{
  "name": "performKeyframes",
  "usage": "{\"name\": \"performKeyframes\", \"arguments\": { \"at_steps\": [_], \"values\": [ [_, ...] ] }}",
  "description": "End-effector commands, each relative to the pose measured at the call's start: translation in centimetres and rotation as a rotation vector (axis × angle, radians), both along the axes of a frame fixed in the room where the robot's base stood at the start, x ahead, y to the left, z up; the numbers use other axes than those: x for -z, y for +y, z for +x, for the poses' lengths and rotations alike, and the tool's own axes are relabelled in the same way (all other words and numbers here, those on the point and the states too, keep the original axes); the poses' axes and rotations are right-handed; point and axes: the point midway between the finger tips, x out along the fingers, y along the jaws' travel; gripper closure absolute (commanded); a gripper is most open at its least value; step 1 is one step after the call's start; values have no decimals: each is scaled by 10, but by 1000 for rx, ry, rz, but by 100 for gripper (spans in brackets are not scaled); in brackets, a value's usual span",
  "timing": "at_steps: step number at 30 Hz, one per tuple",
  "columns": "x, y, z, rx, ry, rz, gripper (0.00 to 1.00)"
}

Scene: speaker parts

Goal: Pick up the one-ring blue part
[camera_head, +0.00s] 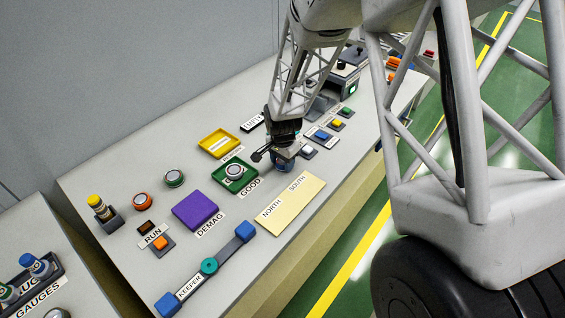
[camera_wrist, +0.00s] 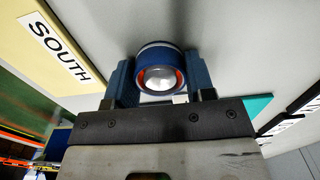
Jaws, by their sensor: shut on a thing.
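My gripper (camera_wrist: 158,92) is shut on a round blue part (camera_wrist: 153,54), with one finger on each side of it. The part has a pale band near its far end, an orange-red ring on its near face and a shiny silver centre. In the head view the blue part (camera_head: 282,164) shows under my gripper (camera_head: 283,155), beside the cream NORTH/SOUTH pad (camera_head: 290,205). I cannot tell whether it touches the bench.
A green GOOD tray (camera_head: 220,180) holds a round part. A yellow tray (camera_head: 219,142), a purple DEMAG tray (camera_head: 195,210) and a KEEPER bar (camera_head: 225,252) lie nearby. An orange-red round part (camera_head: 142,201) and a green one (camera_head: 174,178) stand left. Several buttons line the right.

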Motion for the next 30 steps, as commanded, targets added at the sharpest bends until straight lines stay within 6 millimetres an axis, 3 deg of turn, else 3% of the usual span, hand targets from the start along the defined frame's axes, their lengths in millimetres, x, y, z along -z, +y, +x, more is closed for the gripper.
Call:
{"name": "performKeyframes", "arguments": {
  "at_steps": [8, 16, 30],
  "values": [
    [-8, 0, 0, 0, -1, 0, 82],
    [-36, 0, 1, 0, -4, 1, 82],
    [-42, -13, -71, 0, -1, 1, 82]
  ]
}}
